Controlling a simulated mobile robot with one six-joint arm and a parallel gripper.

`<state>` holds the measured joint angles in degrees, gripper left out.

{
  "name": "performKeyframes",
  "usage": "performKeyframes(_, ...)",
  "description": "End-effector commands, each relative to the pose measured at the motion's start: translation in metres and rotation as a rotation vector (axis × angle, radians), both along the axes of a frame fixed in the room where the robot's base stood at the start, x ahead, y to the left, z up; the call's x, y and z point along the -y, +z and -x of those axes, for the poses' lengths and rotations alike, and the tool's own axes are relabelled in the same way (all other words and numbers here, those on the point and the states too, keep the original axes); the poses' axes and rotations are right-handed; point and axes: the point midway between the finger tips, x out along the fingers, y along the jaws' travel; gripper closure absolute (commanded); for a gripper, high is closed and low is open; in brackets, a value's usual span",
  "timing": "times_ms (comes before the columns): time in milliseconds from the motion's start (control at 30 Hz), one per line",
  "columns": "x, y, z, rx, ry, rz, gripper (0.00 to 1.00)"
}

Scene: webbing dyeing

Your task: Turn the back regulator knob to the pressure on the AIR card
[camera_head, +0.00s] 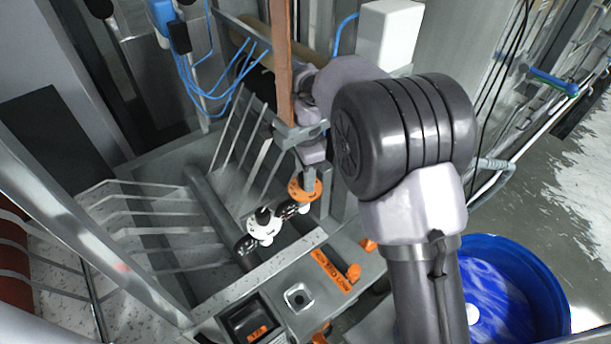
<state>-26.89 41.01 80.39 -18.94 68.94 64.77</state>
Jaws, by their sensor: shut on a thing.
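Two regulators sit along the machine's edge near the middle of the head view. The back one has an orange collar (303,188) with a white part below it. The front one is white (263,227) with a black knob (263,214) on top. My gripper (309,176) points down over the orange collar and is shut on the back regulator knob, which its fingers hide. An orange label strip (331,270) lies on the panel in front, and a small orange card (257,334) is at the bottom edge. I cannot tell which is the AIR card, and no pressure can be read.
My arm covers the centre right. Several strips of webbing (160,213) run over rollers on the left. A blue tub (553,300) with blue-white contents stands at lower right. Small orange handles (353,272) stick up by the panel. Blue hoses (205,100) hang at upper left.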

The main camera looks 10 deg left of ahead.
Motion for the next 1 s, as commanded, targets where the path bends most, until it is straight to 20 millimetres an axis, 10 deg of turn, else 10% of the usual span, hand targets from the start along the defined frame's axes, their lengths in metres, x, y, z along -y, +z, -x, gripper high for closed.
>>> performKeyframes(167,-0.001,0.002,-0.001,0.004,0.001,-0.003,1.00)
performKeyframes(200,-0.001,0.002,-0.001,0.005,0.001,-0.003,0.62)
performKeyframes(300,-0.001,0.002,-0.001,0.004,0.002,-0.003,0.44)
performKeyframes(667,-0.001,0.006,-0.001,0.004,0.002,-0.001,0.44)
performKeyframes(1000,-0.001,0.090,-0.001,0.006,0.001,-0.003,0.44)
